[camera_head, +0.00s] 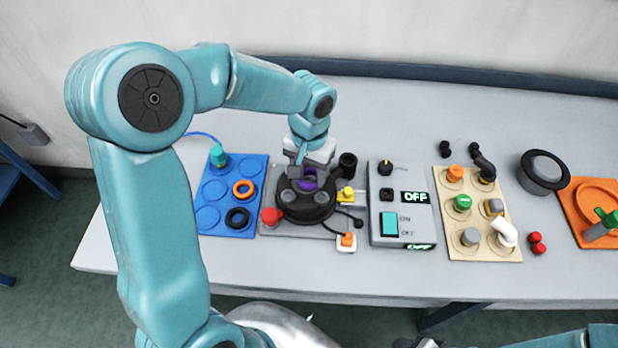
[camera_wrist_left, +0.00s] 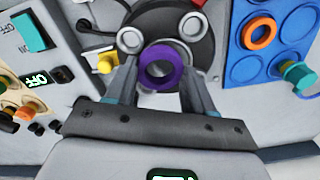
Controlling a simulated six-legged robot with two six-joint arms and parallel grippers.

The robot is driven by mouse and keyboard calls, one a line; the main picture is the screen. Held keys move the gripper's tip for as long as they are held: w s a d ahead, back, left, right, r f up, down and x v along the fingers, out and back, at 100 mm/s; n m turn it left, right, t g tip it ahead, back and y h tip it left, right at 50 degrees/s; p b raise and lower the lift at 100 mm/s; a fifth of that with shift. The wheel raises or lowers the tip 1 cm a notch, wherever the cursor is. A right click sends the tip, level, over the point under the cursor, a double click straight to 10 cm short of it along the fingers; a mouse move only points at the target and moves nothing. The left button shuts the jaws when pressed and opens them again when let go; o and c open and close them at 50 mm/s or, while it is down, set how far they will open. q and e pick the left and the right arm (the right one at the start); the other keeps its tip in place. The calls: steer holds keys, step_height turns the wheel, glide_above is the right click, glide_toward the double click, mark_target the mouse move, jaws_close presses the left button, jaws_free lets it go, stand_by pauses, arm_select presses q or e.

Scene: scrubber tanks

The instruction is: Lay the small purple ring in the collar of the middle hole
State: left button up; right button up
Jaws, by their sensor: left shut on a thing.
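The small purple ring (camera_wrist_left: 177,68) is between the two fingers of my left gripper (camera_wrist_left: 160,80), its open face toward the wrist camera. In the head view the ring (camera_head: 309,181) shows partly below my left gripper (camera_head: 304,174), over the round black housing (camera_head: 304,211) on the grey plate. The wrist view shows two pale round collars just beyond the ring, on the dark housing (camera_wrist_left: 160,22). The middle hole's collar is not clearly seen, and I cannot tell whether the ring touches the housing. My right gripper is not in view.
Left is a blue tray (camera_head: 228,222) with an orange ring (camera_head: 243,189), a black ring (camera_head: 237,218) and a teal fitting (camera_head: 218,156). A grey switch box (camera_head: 402,230) stands to the right.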

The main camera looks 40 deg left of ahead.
arm_select(q)
step_height(320, 180, up, 4)
steer(key=shift+s+f+p, duration=0.1)
steer(key=shift+p, duration=1.05)
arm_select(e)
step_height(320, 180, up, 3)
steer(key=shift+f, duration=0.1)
arm_select(q)
steer(key=n, duration=0.1)
steer(key=f+n+b, duration=0.1)
steer(key=n, duration=0.1)
steer(key=f+n+y+b, duration=0.1)
steer(key=shift+a+n, duration=0.3)
steer(key=shift+a, duration=0.05)
steer(key=shift+f+b, duration=0.25)
steer(key=shift+b, duration=0.35)
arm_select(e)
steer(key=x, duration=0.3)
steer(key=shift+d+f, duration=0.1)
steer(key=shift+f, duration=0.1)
arm_select(q)
steer(key=shift+w+f, duration=0.15)
steer(key=shift+w, duration=0.05)
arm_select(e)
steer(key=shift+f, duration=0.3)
